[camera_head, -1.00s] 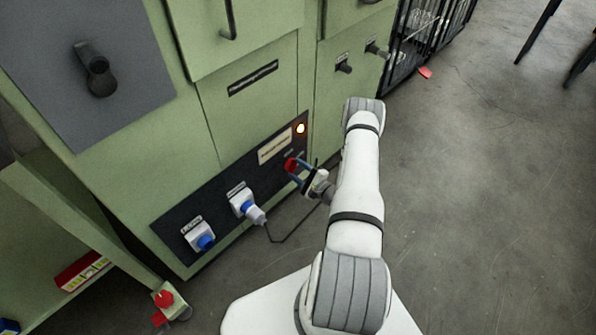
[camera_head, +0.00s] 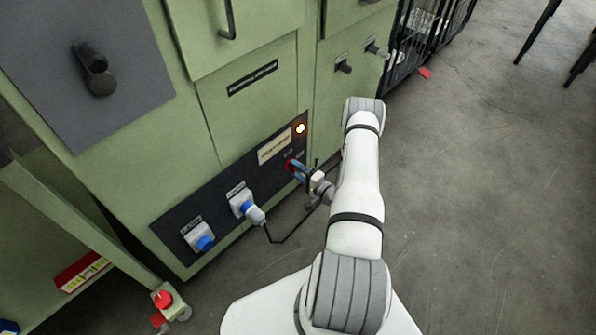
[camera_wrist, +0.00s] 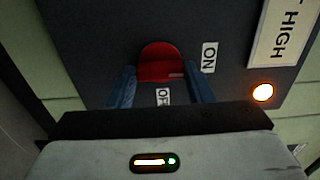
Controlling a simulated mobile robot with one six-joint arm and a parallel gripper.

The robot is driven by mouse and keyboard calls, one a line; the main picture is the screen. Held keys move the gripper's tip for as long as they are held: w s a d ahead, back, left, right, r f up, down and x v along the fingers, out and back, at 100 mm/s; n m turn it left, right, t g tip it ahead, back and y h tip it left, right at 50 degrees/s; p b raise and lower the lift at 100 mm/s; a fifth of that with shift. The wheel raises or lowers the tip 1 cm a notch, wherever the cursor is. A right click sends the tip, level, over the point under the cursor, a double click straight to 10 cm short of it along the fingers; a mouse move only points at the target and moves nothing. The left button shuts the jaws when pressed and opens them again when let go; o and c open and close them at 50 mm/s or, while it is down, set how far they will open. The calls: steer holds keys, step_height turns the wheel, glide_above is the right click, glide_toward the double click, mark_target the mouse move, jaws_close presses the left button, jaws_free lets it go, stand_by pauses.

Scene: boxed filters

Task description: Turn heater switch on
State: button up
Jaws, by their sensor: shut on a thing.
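The heater switch is a red rounded knob (camera_wrist: 160,62) on the dark panel (camera_wrist: 100,30), low on the green cabinet. In the head view only a small red part of the switch (camera_head: 289,165) shows beside the fingers. My gripper (camera_head: 297,170) is at the panel. In the wrist view its blue fingers (camera_wrist: 160,86) stand on either side of the knob and are shut on it. An "ON" label (camera_wrist: 209,57) is right of the knob. An "OFF" label (camera_wrist: 163,96) lies below it, partly hidden by my gripper.
An orange lamp (camera_head: 300,128) glows on the panel above the switch. A plug with a cable (camera_head: 248,207) and a blue socket (camera_head: 203,238) are to the left on the panel.

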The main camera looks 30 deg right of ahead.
stand_by(0.4)
steer(key=o, duration=1)
steer(key=p+v, duration=0.2)
steer(key=v, duration=0.6)
